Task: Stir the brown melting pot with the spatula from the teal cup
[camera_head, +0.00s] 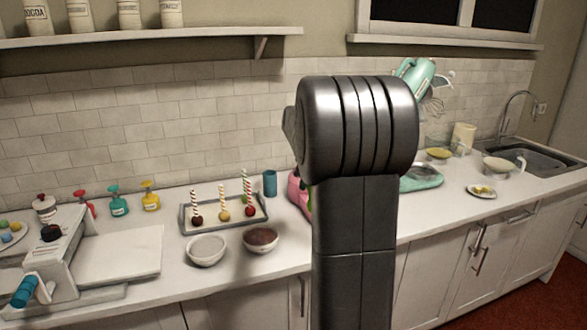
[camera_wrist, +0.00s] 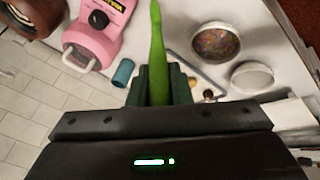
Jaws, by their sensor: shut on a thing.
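My gripper (camera_wrist: 163,92) is shut on a green spatula (camera_wrist: 157,45), which points away from the jaws over the counter. The teal cup (camera_head: 270,183) stands behind the right end of the cake pop tray. In the wrist view the cup (camera_wrist: 123,72) lies just left of the spatula. The brown melting pot (camera_head: 261,239) is a white bowl with dark brown contents at the counter's front. In the wrist view this pot (camera_wrist: 215,43) is right of the spatula, apart from it.
A white bowl (camera_head: 207,250) stands left of the brown pot; a tray (camera_head: 185,222) with several cake pops is behind them. A pink machine (camera_wrist: 100,35) stands near the cup. Coloured pump bottles (camera_head: 150,199) and a roller machine (camera_head: 62,262) are at left.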

